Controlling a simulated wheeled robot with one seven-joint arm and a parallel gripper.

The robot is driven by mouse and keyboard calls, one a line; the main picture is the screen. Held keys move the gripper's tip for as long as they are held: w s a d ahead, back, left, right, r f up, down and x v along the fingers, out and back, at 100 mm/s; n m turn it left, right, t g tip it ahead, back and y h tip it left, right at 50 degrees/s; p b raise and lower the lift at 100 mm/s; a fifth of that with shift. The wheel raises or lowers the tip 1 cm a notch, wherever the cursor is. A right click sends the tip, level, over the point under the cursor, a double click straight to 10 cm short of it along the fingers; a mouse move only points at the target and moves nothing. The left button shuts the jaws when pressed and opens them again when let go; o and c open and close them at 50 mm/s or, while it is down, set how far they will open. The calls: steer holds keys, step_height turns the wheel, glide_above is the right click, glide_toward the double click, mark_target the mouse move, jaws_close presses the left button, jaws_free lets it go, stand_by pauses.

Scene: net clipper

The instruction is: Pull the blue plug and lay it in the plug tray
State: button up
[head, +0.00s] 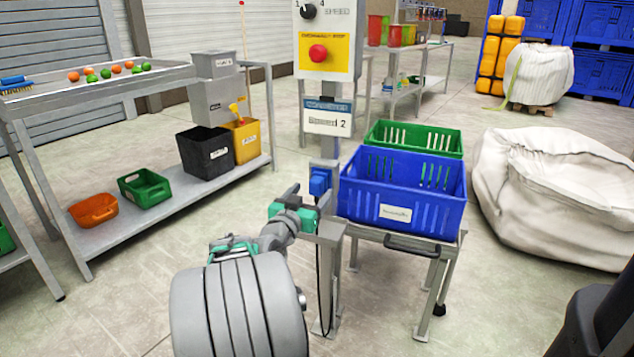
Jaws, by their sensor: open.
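The blue plug (320,181) sits at the grey post, below the control box and its label plate. My gripper (309,199) is open, just below and to the left of the plug in the picture. I cannot tell whether its fingers touch the plug or stand around it. My wrist covers part of the area under the plug. No tray is clearly marked as the plug tray; a small grey plate (332,231) tops a short stand below the plug, and a dark shallow piece (415,246) is at the crate table's front edge.
A blue crate (403,213) and a green crate (415,136) stand close right of the post on a low table. The control box (327,40) has a red button. A dark cable (319,270) hangs by the stand. A white sack (550,195) lies right.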

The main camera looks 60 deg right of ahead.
mark_target(314, 190)
steer(key=shift+w+d+b, duration=0.15)
steer(key=shift+d+b, duration=0.25)
steer(key=shift+d, duration=1.8)
steer(key=shift+b, duration=0.6)
steer(key=shift+c, duration=0.5)
jaws_close()
steer(key=shift+a, duration=0.1)
steer(key=shift+s+a+b, duration=0.2)
steer(key=shift+a+b, duration=0.85)
steer(key=shift+a, duration=1.9)
